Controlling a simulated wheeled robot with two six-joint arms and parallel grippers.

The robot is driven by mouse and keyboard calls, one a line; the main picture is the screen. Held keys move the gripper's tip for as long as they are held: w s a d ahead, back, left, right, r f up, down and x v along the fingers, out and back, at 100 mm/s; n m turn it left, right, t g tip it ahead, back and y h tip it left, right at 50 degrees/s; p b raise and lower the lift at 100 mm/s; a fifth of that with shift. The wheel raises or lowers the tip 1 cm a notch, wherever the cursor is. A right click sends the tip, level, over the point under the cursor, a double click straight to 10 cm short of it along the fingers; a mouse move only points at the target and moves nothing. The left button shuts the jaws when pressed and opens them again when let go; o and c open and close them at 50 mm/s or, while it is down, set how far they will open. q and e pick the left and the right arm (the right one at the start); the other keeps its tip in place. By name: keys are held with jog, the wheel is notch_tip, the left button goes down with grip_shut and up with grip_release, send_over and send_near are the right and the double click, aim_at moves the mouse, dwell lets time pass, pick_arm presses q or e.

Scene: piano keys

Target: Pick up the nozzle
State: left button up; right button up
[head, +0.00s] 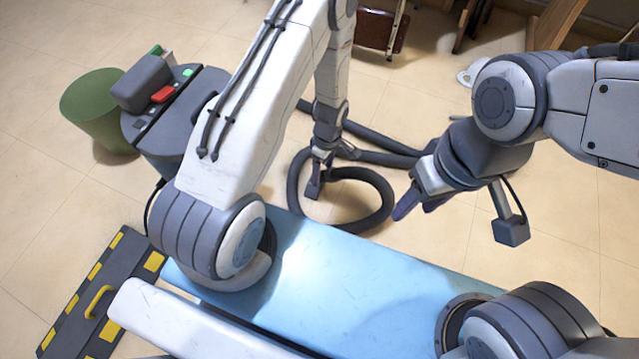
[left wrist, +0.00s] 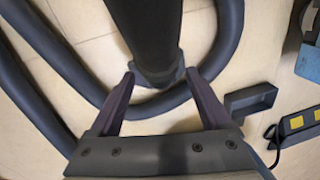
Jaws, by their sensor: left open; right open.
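A black hose (head: 375,215) lies coiled on the floor beyond the blue bench top. In the left wrist view a thick dark tube with a flared collar (left wrist: 150,45) stands between my left fingers; it looks like the nozzle, though I cannot see its whole shape. My left gripper (left wrist: 160,95) is open, with one purple finger on each side of the collar; I cannot tell whether they touch it. In the head view my left gripper (head: 320,163) is low over the coil, its fingers mostly hidden. My right gripper (head: 415,205) is open and empty, right of the coil.
A grey machine (head: 185,110) with red and green buttons and a green bin (head: 95,105) stand at the left. The blue bench top (head: 340,275) crosses the front. A yellow-and-black striped platform (head: 85,300) is at lower left. Wooden furniture (head: 555,20) stands behind. Floor at right is mostly free.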

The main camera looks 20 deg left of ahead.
pick_arm(q)
jog(key=f, duration=0.1)
jog(key=f+b, duration=0.1)
jog(key=shift+s+f, duration=0.2)
jog(key=shift+f, duration=0.2)
jog(key=shift+r, duration=0.1)
pick_arm(e)
notch_tip(320, 180, down, 2)
jog(key=shift+f, duration=0.15)
pick_arm(q)
grip_shut()
jog(key=shift+r, duration=0.15)
